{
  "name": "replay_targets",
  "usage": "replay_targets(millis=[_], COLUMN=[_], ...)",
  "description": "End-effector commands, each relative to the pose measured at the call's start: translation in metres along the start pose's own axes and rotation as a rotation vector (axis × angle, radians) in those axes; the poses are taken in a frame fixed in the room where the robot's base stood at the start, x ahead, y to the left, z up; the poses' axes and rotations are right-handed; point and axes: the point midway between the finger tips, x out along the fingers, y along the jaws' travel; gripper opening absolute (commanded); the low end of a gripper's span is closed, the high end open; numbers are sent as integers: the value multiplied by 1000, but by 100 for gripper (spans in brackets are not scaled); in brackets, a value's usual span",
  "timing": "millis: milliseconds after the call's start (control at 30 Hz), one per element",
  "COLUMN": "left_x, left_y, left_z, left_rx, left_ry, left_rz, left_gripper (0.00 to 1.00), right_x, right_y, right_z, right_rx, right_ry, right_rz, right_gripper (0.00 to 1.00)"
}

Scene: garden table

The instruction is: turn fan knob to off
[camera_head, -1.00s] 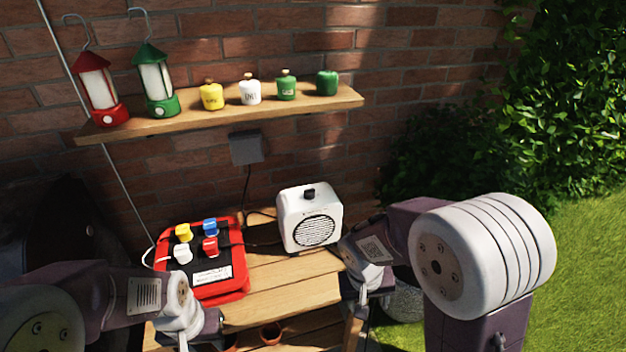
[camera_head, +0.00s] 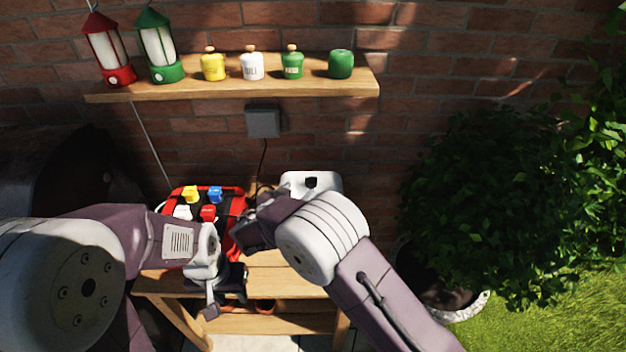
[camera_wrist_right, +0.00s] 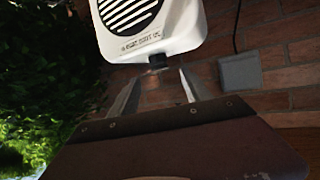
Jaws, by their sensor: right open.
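The white fan (camera_head: 294,182) stands on the wooden table, its front mostly hidden by my right arm in the head view. Its dark knob (camera_head: 311,182) shows on top. In the right wrist view, the picture is turned over: the fan (camera_wrist_right: 184,30) with its round black grille is at the top, and the knob (camera_wrist_right: 156,62) sticks down from it. My right gripper (camera_wrist_right: 158,76) is open, with the knob in line with the gap between its fingertips; contact cannot be told. My left gripper (camera_head: 230,292) is low near the table's front edge; its jaws are unclear.
A red box (camera_head: 237,205) with several coloured plugs stands left of the fan, partly behind my arms. A shelf (camera_head: 250,88) with lanterns and small jars runs above. A grey wall box (camera_head: 262,122) has a cable hanging down. A potted bush (camera_head: 480,200) is right.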

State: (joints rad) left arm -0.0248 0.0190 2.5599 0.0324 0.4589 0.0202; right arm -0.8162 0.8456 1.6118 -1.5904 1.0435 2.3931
Motion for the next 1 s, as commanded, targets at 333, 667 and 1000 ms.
replay_targets(millis=[333, 667, 1000], left_x=[-25, -29, -28], left_y=[0, 1, 1], left_z=[-3, -3, -3], left_rx=[0, 0, 0], left_ry=[0, 0, 0], left_rz=[0, 0, 0], left_gripper=[36, 36, 36], right_x=[65, 89, 89], right_y=[3, 2, 2], right_z=[-2, 0, 0], right_rx=[-1, -2, -2], right_ry=[-4, -4, -4], right_rz=[6, 3, 4], right_gripper=[56, 56, 0])
